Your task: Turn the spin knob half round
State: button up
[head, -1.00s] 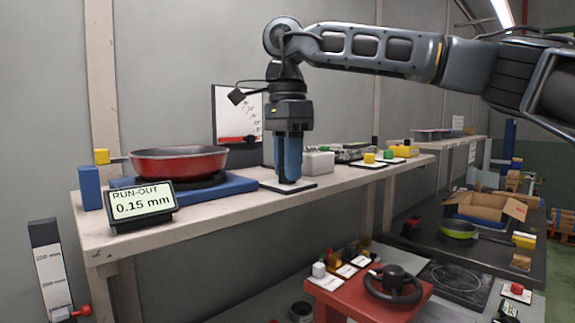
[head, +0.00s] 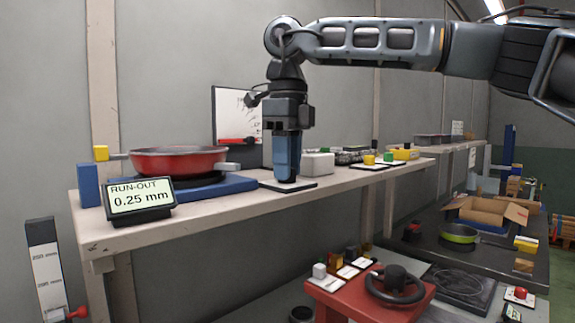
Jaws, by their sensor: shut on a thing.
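My gripper (head: 286,177) points straight down over a small white plate with a dark edge (head: 300,187) on the shelf. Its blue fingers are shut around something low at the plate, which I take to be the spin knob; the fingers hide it. The red pan (head: 178,160) sits on a blue spin base (head: 222,189) to the left, with a grey handle or fitting (head: 229,167) now at its right front. The run-out display (head: 140,197) in front reads 0.25 mm.
A pale box (head: 318,163) and yellow and green buttons (head: 388,159) stand right of my gripper. A red stand with a black handwheel (head: 394,285) is below.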

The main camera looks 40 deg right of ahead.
jog(key=shift+m, duration=1.1)
jog(key=o, duration=1)
jog(key=shift+o, duration=0.2)
notch_tip(320, 180, up, 8)
jog(key=shift+d+f, duration=0.1)
jog(key=shift+s, duration=0.1)
